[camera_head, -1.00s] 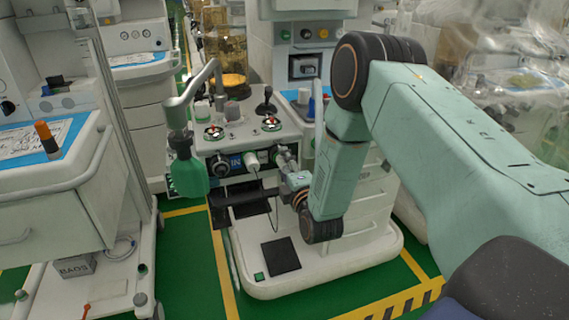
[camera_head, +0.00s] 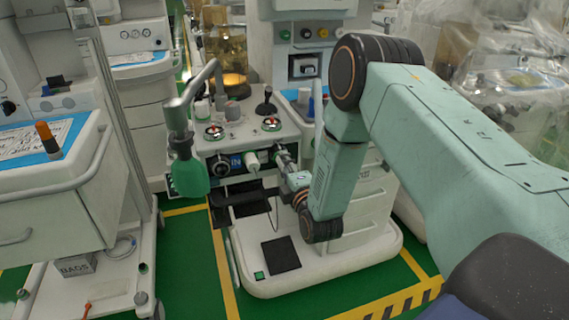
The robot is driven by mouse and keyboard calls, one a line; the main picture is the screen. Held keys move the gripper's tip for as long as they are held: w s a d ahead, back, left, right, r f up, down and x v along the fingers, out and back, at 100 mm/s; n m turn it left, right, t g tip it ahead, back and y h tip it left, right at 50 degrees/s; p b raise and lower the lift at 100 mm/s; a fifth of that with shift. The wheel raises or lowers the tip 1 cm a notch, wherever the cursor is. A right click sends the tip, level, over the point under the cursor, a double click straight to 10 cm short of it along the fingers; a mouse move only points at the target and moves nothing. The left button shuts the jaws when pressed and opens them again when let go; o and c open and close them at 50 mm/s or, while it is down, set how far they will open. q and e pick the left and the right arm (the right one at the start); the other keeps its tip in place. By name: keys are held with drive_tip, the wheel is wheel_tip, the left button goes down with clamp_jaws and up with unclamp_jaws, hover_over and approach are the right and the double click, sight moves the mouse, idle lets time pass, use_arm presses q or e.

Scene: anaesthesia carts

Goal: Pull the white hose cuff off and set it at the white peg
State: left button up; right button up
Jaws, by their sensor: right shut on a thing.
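The white hose cuff (camera_head: 252,161) is at the front panel of the middle cart, beside a black round port marked IN. My right gripper (camera_head: 272,155) reaches in from the right at the cuff's right side and is shut on it. The fingers are small and partly hidden, so I cannot tell whether the cuff is still seated on its port. A thin dark cord hangs below the cuff. I cannot make out the white peg for certain. My left gripper is not in view.
The middle cart's top (camera_head: 240,125) carries knobs and gauges. A green bag (camera_head: 189,177) hangs from a grey bent tube left of the panel. A black shelf (camera_head: 240,202) juts out below. Another cart (camera_head: 45,200) stands at the left. Green floor lies between them.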

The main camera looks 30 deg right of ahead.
clamp_jaws()
drive_tip(key=shift+s, duration=0.1)
drive_tip(key=shift+s+a+f, duration=0.1)
drive_tip(key=shift+s, duration=0.2)
drive_tip(key=shift+s+a+p, duration=0.15)
drive_tip(key=shift+s+p, duration=0.4)
drive_tip(key=shift+s, duration=0.1)
drive_tip(key=shift+p+v, duration=0.85)
drive_tip(key=shift+v, duration=1)
drive_tip(key=shift+s, duration=0.1)
